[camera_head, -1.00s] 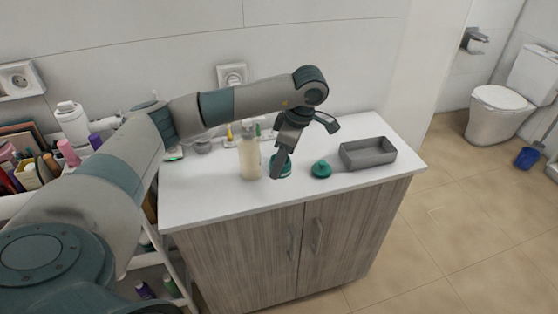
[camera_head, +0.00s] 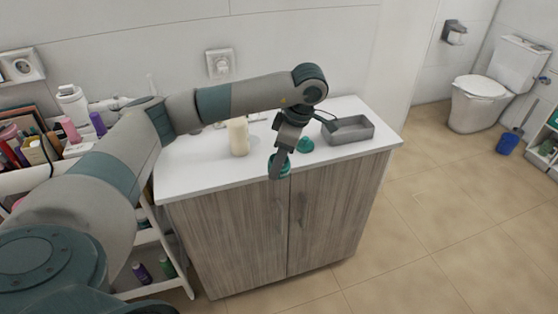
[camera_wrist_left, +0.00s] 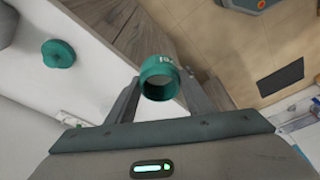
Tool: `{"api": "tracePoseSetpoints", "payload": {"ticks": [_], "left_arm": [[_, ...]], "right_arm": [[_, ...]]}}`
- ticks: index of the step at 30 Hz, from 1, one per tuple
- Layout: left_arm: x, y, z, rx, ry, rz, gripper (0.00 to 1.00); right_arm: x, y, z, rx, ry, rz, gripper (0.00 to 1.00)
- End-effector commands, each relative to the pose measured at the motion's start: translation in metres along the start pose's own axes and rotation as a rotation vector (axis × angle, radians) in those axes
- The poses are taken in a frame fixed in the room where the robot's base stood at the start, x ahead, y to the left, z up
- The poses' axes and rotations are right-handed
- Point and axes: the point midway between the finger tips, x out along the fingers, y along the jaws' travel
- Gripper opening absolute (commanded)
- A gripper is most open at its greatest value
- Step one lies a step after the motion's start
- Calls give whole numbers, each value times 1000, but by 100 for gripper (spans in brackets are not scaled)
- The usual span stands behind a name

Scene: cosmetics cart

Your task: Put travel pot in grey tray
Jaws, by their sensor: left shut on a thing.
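The travel pot (camera_wrist_left: 158,80) is a small green, open-topped round pot. In the left wrist view it sits between the two fingers of my left gripper (camera_wrist_left: 163,88), which is shut on it. In the head view the pot (camera_head: 285,167) shows partly behind a finger of the gripper (camera_head: 279,166), at the counter's front edge. The grey tray (camera_head: 354,137) is a rectangular open box on the counter, to the right of the gripper and apart from it. It looks empty. My right gripper is not in view.
A green lid-like piece (camera_head: 305,145) lies on the white counter (camera_head: 195,172), between gripper and tray; it also shows in the left wrist view (camera_wrist_left: 58,53). A cream bottle (camera_head: 238,137) stands left of the gripper. A crowded shelf cart is at far left.

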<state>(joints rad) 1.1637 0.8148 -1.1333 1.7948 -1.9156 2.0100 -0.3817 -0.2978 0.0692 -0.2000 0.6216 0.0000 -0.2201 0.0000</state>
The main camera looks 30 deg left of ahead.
Motion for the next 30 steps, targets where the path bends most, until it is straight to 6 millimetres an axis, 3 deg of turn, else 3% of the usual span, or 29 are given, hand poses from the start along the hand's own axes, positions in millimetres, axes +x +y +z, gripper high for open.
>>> {"api": "tracePoseSetpoints", "payload": {"ticks": [11, 17, 23, 30], "left_arm": [[1, 0, 1, 9, 0, 2, 20], [7, -4, 9, 106, 1, 28, 20], [22, -14, 28, 350, 0, 95, 20], [43, -34, 62, 768, -1, 212, 20]], "right_arm": [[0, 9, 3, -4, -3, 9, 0], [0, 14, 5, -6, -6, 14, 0], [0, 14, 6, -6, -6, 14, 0], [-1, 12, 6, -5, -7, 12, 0]]}}
